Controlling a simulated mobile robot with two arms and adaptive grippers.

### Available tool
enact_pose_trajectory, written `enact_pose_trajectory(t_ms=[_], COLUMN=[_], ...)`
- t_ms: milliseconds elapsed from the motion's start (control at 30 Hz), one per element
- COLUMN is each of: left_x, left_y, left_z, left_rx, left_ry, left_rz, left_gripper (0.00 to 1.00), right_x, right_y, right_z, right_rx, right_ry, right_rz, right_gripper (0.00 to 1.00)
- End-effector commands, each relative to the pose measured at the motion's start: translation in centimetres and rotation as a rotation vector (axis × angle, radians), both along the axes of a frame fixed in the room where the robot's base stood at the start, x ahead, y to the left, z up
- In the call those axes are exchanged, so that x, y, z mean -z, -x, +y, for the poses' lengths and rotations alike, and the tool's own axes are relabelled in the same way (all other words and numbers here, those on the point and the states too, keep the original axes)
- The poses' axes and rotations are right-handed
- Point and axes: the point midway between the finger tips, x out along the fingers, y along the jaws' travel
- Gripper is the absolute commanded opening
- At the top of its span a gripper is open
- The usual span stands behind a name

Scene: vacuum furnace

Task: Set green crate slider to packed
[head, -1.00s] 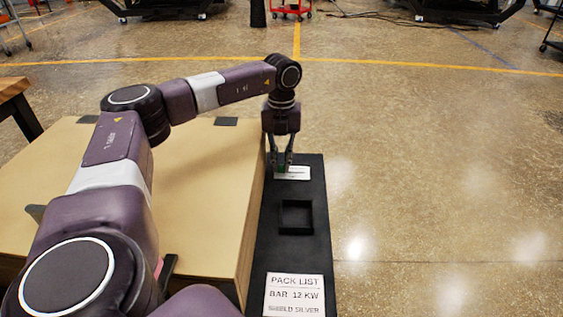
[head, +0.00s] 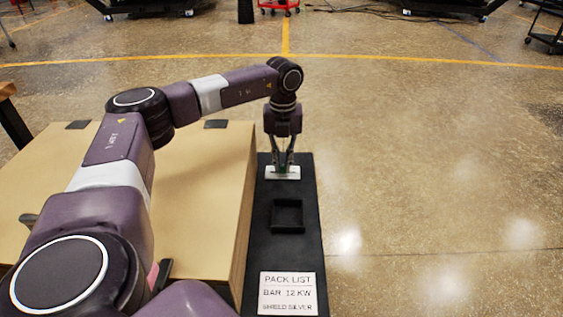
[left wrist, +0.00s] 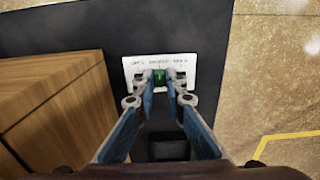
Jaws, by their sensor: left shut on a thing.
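The green slider knob (left wrist: 160,77) sits near the middle of a white label plate (left wrist: 132,70) in the left wrist view. The plate carries small dark words that are too blurred to read surely. The plate also shows at the far end of the black board in the head view (head: 294,173). My left gripper (head: 282,168) points down at the plate from above. In the left wrist view its two fingers (left wrist: 160,78) are shut on the green knob, one on each side. My right gripper is not in view.
The black board (head: 300,245) also bears a square black tray (head: 274,216) and a white pack list sign (head: 288,293). A large wooden crate (head: 205,170) stands directly left of the board. Open floor (head: 430,200) lies to the right.

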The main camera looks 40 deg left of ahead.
Motion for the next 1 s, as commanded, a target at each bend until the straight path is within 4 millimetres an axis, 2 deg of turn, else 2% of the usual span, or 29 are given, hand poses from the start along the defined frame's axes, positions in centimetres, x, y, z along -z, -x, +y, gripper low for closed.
enact_pose_trajectory(t_ms=[33, 67, 200, 567, 767, 1000], left_x=[-0.1, -0.1, -0.1, -0.4, -3.4, -8.6], left_y=[-0.1, -0.1, -0.1, -0.1, -0.1, -0.2], left_z=[0.0, 0.0, 0.0, 0.0, 0.0, 0.0], left_rx=[-0.001, -0.001, -0.001, 0.000, 0.000, 0.000], left_ry=[0.000, 0.000, 0.000, 0.000, 0.000, 0.000], left_rz=[-0.004, -0.004, -0.003, -0.003, -0.006, -0.006], left_gripper=[0.00, 0.12, 0.28, 0.29, 0.29, 0.29], right_x=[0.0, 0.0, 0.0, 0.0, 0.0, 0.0], right_y=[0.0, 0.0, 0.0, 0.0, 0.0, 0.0], right_z=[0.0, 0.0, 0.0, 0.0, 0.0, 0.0], right_rx=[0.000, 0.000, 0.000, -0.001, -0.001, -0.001], right_ry=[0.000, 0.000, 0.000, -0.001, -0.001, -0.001], right_rz=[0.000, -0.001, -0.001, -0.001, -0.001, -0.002], right_gripper=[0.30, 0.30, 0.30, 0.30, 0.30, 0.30])
